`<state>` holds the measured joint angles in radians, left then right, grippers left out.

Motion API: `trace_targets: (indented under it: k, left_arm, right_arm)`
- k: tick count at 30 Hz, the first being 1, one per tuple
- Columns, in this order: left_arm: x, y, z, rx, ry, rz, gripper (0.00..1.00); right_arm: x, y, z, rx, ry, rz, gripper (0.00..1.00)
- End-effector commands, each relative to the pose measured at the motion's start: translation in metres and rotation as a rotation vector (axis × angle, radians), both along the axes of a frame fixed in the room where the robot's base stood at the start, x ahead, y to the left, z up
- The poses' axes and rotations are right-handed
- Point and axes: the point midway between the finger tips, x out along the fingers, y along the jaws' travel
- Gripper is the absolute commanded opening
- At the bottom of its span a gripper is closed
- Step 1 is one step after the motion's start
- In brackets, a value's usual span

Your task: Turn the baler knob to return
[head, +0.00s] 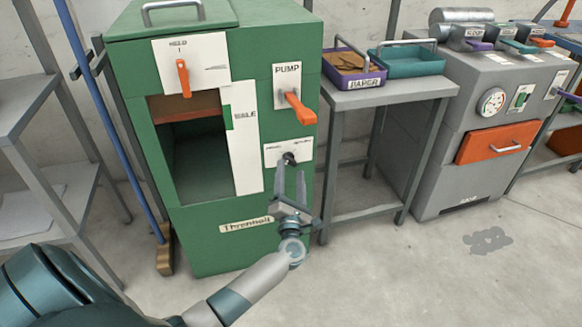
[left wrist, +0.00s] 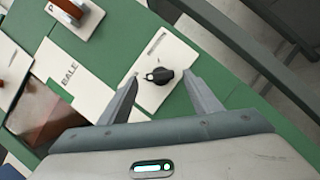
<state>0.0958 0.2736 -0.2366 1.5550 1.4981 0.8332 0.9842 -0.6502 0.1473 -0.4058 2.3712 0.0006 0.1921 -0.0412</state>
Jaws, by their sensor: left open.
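The green baler (head: 230,245) stands left of centre in the head view. Its small dark knob (head: 289,158) sits on a white plate (head: 274,154) below the PUMP lever; the lettering on the plate is too small to read. In the left wrist view the black knob (left wrist: 159,76) lies just beyond and between the fingertips. My left gripper (head: 290,173) is in front of the knob, and its fingers (left wrist: 162,86) stand apart on either side with gaps visible. Whether the fingertips reach around the knob cannot be told. My right gripper is not in view.
The orange PUMP lever (head: 299,108) juts out above the knob. An orange HOLD lever (head: 183,78) is at upper left. A side table (head: 392,92) with a purple tray (head: 350,68) and a teal tray (head: 408,62) stands to the right.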

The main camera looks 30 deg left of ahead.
Motion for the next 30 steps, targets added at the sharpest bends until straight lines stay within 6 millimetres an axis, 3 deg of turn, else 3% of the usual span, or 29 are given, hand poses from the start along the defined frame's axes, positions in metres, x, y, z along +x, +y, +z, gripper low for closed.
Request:
trace_targets:
  k: [7,19,20,25,30]
  left_arm:
    - [0.022,0.014,0.007,0.002,0.001,0.000,0.58]
    - [0.026,0.017,0.009,0.001,0.000,0.000,0.58]
    - [0.026,0.017,0.009,0.001,0.000,0.000,0.55]
    - [0.026,0.017,0.009,0.001,0.000,0.000,0.16]
    - [0.026,0.017,0.009,0.002,0.001,-0.001,0.17]
  right_arm:
    - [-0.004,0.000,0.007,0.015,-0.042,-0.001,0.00]
    - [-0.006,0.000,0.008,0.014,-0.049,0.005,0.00]
    - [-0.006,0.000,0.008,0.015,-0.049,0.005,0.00]
    - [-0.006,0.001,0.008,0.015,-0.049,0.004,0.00]
    - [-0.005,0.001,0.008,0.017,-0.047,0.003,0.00]
